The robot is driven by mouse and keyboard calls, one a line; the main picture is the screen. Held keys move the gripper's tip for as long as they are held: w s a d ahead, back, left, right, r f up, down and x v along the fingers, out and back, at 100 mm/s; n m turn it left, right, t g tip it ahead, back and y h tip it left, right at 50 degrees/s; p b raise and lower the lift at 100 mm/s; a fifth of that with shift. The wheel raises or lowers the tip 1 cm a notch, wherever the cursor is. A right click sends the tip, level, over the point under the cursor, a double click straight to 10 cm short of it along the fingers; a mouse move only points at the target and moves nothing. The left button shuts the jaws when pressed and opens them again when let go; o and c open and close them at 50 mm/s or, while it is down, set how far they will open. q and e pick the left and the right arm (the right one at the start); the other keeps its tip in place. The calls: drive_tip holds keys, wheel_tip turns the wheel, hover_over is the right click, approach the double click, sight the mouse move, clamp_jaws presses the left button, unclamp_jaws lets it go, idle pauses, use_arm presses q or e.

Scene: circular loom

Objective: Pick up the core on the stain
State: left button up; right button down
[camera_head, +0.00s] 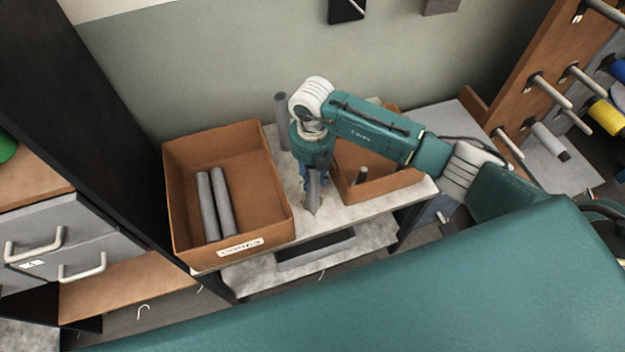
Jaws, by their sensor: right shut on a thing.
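My right gripper (314,178) comes down over the table (345,211) between two brown boxes and is shut on a grey core (313,193). The core stands roughly upright in the jaws. Its lower end is at a small brownish mark on the table, which looks like the stain (318,208). The gripper hides part of the core, and I cannot tell whether its foot touches the table. My left gripper is not in view.
The left box (184,187) holds two grey cores (215,204). Another grey core (281,118) stands behind my gripper. The right box (402,181), partly behind my arm, holds a short core (361,175). A peg rack with yellow spools (606,117) stands at right.

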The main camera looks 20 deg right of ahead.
wheel_tip(320, 180, up, 20)
drive_tip(key=b, duration=0.2)
drive_tip(key=shift+b, duration=0.4)
drive_tip(key=c, duration=2.2)
unclamp_jaws()
clamp_jaws()
